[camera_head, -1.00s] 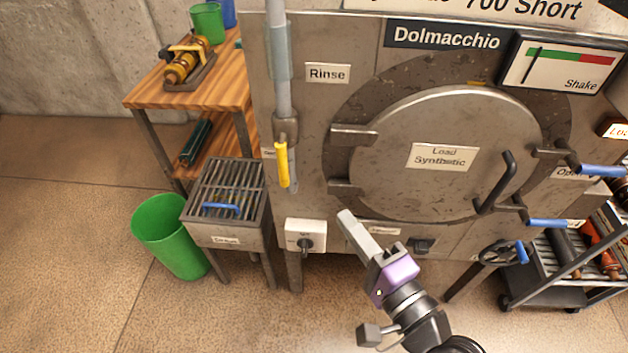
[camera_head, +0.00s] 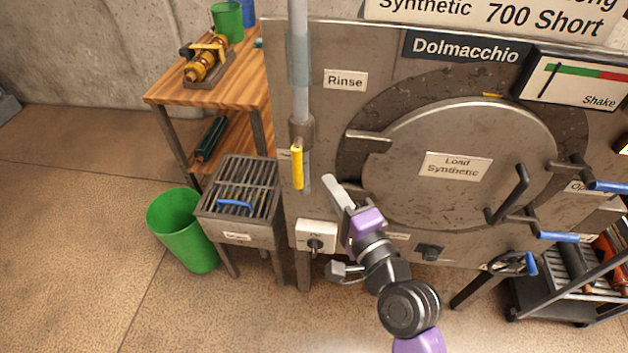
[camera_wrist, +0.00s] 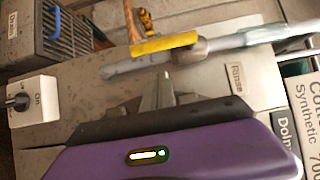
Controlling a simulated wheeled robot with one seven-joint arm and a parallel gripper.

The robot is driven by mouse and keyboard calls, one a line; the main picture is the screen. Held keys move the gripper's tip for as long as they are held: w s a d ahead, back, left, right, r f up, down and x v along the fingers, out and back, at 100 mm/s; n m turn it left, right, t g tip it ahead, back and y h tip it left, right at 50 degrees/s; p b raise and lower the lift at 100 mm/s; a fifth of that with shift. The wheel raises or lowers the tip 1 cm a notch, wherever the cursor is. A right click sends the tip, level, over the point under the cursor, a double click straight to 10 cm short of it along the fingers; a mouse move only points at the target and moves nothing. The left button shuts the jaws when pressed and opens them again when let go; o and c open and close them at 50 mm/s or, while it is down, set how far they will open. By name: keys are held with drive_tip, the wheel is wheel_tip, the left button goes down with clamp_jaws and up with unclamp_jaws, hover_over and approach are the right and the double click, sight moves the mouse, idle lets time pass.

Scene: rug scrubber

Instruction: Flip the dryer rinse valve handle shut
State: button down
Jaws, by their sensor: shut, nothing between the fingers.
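The rinse valve handle (camera_head: 297,168) is a yellow lever on the vertical grey pipe (camera_head: 299,70) at the left side of the dryer front. In the head view it hangs down along the pipe, below the valve body. In the wrist view the yellow handle (camera_wrist: 163,44) lies along the pipe, beyond my fingertips. My gripper (camera_head: 330,184) is shut and empty. In the head view it shows just right of the handle and a little lower, with a gap between them. My fingertips (camera_wrist: 160,82) also show in the wrist view, apart from the handle.
The round dryer door (camera_head: 460,205) with its handle is to the right. A white switch box (camera_head: 316,237) sits below the pipe. A grated drain stand (camera_head: 240,215), green bin (camera_head: 182,230) and wooden table (camera_head: 215,85) stand to the left.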

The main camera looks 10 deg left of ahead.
sight(299, 182)
drive_tip(key=shift+w+a+p, duration=0.15)
drive_tip(key=shift+a+p, duration=0.1)
drive_tip(key=shift+a, duration=0.65)
drive_tip(key=shift+w+a+p, duration=0.15)
drive_tip(key=shift+a+p, duration=0.1)
drive_tip(key=shift+a, duration=0.65)
drive_tip(key=shift+f, duration=0.15)
drive_tip(key=a+f+m+t+b, duration=0.1)
drive_tip(key=m+b, duration=0.1)
drive_tip(key=b, duration=0.2)
drive_tip(key=shift+a+f, duration=0.1)
drive_tip(key=a+m+t+b, duration=0.1)
drive_tip(key=b, duration=0.1)
drive_tip(key=shift+f+m+b, duration=0.15)
drive_tip(key=shift+m+b, duration=0.15)
drive_tip(key=shift+b, duration=0.1)
drive_tip(key=a+r+m+t+h+b, duration=0.4)
drive_tip(key=a+m+t+h+b, duration=0.3)
drive_tip(key=m+b, duration=0.7)
drive_tip(key=m+h, duration=0.2)
drive_tip(key=m, duration=0.3)
drive_tip(key=shift+w+a+r+t, duration=0.15)
drive_tip(key=shift+a+r+t, duration=0.05)
drive_tip(key=shift+a+t, duration=0.1)
drive_tip(key=shift+r, duration=0.25)
